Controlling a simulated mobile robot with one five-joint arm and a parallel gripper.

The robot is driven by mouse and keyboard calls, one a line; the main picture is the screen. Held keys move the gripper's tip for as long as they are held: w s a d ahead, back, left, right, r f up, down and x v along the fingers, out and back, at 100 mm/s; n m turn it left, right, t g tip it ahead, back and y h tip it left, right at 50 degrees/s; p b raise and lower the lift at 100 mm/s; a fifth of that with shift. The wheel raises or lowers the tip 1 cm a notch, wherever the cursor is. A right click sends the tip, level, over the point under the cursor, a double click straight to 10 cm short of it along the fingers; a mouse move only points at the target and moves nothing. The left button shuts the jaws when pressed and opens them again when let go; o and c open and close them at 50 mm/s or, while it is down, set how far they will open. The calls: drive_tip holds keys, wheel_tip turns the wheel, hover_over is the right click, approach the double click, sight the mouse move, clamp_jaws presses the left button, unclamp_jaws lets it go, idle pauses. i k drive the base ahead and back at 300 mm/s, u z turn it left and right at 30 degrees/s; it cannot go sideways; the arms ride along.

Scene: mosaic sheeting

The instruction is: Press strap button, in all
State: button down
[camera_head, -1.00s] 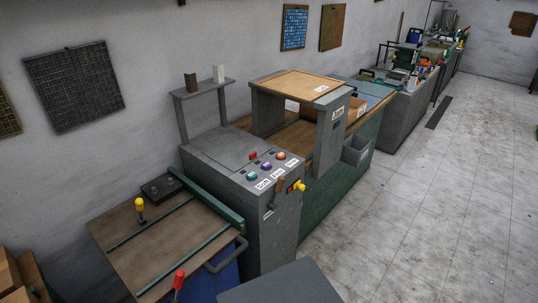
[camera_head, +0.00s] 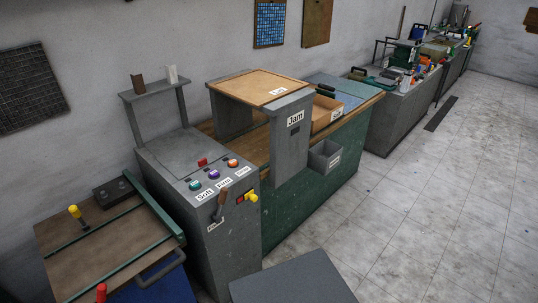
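A grey control cabinet (camera_head: 215,258) stands left of centre. On its sloped top sit a teal button (camera_head: 195,185), a purple button (camera_head: 214,174) and an orange button (camera_head: 233,163). A small red piece (camera_head: 202,161) sits behind them. White labels lie in front of the buttons; two seem to read "Soft" and "Firm", and the third (camera_head: 243,171) is too small to read surely. A brown-handled lever (camera_head: 220,205) and a yellow knob (camera_head: 251,197) are on the cabinet front. My gripper is not in view.
A green bench (camera_head: 310,205) with a grey arch labelled "Jam" (camera_head: 295,120) adjoins the cabinet. A grey bin (camera_head: 325,156) juts from its front. A brown board table (camera_head: 105,240) with a yellow-topped handle (camera_head: 75,214) stands at left.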

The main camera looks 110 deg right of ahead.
sight(233, 163)
drive_tip(key=k, duration=1.3)
drive_tip(key=z, duration=1.25)
drive_tip(key=i, duration=1)
drive_tip(key=u, duration=0.1)
